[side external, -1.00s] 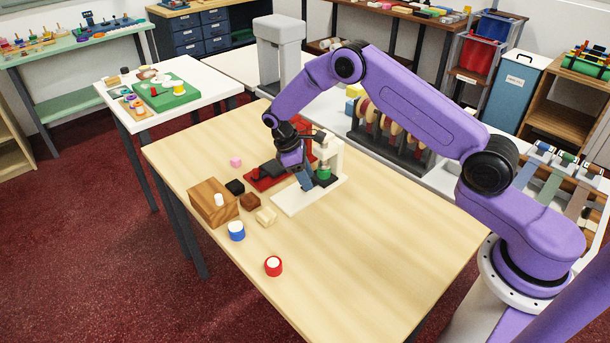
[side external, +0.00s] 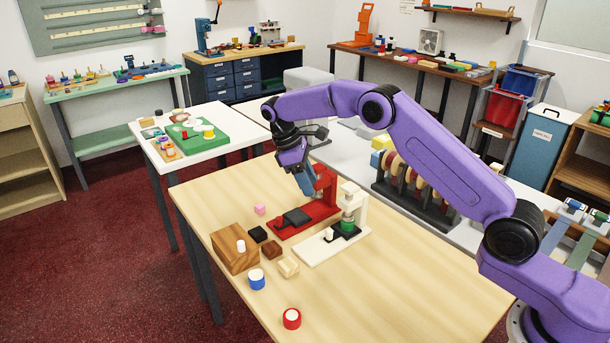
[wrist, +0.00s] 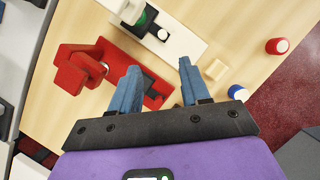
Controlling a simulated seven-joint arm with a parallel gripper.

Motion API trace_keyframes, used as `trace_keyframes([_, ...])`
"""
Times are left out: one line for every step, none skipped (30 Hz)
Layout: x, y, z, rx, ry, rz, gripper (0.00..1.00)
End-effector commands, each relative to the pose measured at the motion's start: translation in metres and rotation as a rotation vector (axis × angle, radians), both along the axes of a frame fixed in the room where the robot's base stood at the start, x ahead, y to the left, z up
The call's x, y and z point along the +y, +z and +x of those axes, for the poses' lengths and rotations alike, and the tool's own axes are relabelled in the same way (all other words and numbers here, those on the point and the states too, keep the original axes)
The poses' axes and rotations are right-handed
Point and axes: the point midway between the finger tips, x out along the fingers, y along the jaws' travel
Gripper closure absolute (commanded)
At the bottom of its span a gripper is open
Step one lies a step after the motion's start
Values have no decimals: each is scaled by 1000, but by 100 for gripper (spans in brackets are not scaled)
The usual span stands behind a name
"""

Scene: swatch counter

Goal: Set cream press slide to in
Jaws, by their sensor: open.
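The cream press (side external: 355,205) stands on a cream base plate in the middle of the table. Its dark slide (side external: 345,237) carries a white knob (side external: 328,234) at the front left. The slide's dark part lies at the foot of the green part (side external: 348,224), under the press head. In the wrist view the knob (wrist: 162,34) stands just beside the green part (wrist: 142,20). My gripper (side external: 308,190) is open and empty, with blue fingers pointing down above the red press. In the wrist view the fingers of my gripper (wrist: 158,76) are apart, away from the cream press.
The red press (side external: 325,184) with a dark slide (side external: 297,216) stands just behind the cream one. A wooden block (side external: 235,255), small blocks, a blue cup (side external: 257,280) and a red cup (side external: 291,318) are at left and front. The table's right front is clear.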

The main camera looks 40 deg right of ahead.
Motion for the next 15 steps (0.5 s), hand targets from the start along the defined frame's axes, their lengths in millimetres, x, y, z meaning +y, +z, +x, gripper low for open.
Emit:
trace_keyframes([2,4,2,-2,2,0,54])
trace_keyframes([3,7,2,-1,1,0,54])
trace_keyframes([3,9,3,-1,1,0,54])
trace_keyframes([4,11,3,-1,1,0,54])
trace_keyframes([4,12,4,-1,0,0,54])
trace_keyframes([4,13,4,1,1,0,54])
trace_keyframes([4,14,4,1,1,0,54])
trace_keyframes([4,15,4,1,1,0,54])
trace_keyframes([4,15,4,1,1,0,54])
trace_keyframes([4,15,4,1,1,0,54])
trace_keyframes([4,15,4,1,1,0,54])
trace_keyframes([4,15,4,1,1,0,54])
trace_keyframes([4,15,4,1,1,0,54])
trace_keyframes([4,15,4,1,1,0,54])
trace_keyframes([4,15,4,1,1,0,54])
